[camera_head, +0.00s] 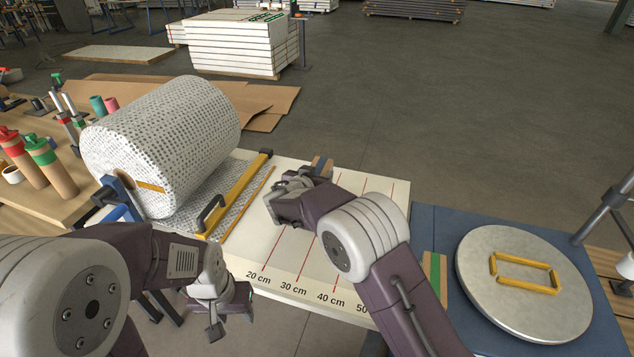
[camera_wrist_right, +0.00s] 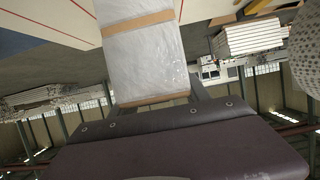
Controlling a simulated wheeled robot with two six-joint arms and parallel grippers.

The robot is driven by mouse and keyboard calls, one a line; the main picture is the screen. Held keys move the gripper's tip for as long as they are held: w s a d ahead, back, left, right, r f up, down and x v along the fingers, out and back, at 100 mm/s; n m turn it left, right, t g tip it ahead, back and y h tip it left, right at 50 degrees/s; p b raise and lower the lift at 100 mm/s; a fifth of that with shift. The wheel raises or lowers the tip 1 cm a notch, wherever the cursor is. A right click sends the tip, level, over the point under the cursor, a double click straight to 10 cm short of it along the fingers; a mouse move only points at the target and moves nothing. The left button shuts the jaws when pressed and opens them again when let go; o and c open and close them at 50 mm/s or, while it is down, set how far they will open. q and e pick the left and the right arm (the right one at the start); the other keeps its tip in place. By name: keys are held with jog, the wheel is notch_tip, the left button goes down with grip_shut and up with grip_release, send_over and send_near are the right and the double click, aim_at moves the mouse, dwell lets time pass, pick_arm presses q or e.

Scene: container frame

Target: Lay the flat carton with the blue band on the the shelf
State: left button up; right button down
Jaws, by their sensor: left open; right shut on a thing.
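The flat carton with the blue band (camera_head: 321,167) shows as a small brown piece with a bluish stripe just beyond my right gripper (camera_head: 290,195), mostly hidden behind it. My right gripper is shut on it over the white measuring table. My left gripper (camera_head: 228,312) is open and empty, low at the front edge of the table. I cannot make out a shelf for certain in either view.
A big speckled roll (camera_head: 165,140) lies left of the white table (camera_head: 370,190), beside a yellow cutting bar (camera_head: 238,195). A green-banded carton (camera_head: 435,275) lies at right, next to a round metal lid (camera_head: 525,282) on a blue surface. Bottles (camera_head: 50,165) stand far left.

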jog(key=shift+w+f, duration=0.1)
jog(key=shift+f, duration=1.85)
jog(key=shift+f, duration=0.15)
jog(key=c, duration=0.5)
grip_release()
